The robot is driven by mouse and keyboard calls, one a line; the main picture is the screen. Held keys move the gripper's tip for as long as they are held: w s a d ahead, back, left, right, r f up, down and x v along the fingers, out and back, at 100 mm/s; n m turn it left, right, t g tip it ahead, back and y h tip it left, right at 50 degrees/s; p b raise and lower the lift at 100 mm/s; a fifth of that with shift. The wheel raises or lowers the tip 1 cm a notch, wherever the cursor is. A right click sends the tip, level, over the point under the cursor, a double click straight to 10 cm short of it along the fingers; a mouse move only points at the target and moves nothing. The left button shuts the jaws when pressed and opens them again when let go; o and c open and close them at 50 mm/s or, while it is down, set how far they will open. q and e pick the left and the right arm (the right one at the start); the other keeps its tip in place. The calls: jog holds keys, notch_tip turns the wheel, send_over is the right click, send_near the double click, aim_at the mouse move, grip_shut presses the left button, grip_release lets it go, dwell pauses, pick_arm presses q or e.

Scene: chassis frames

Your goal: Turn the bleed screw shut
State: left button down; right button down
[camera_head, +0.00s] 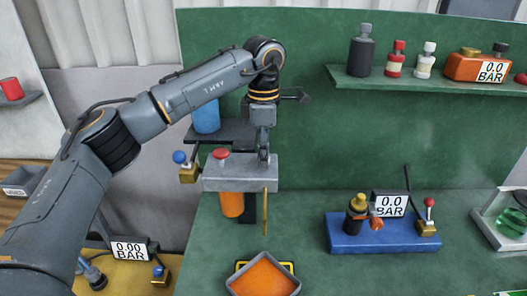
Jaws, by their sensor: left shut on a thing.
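My left gripper (263,154) points straight down at the right part of a grey block (237,183). Its fingers are shut on the bleed screw at the block's top, and they hide the screw almost wholly, so I cannot tell how far it is turned. A red button-like cap (221,153) stands on the block to the left of the fingers. A thin brass-coloured tube (265,207) hangs from the block's right part, above an orange tray (263,277). My right gripper is not in view.
A lever with a blue knob (180,157) sticks out left of the block. A blue base (375,238) with a 0.0 BAR display (390,204) stands to the right on the green bench. A shelf (430,84) with bottles is at upper right. The bench between is clear.

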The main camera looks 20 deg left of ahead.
pick_arm(q)
jog(key=shift+r, duration=0.1)
jog(key=c, duration=1.1)
grip_release()
jog(key=shift+o, duration=0.2)
notch_tip(320, 180, up, 12)
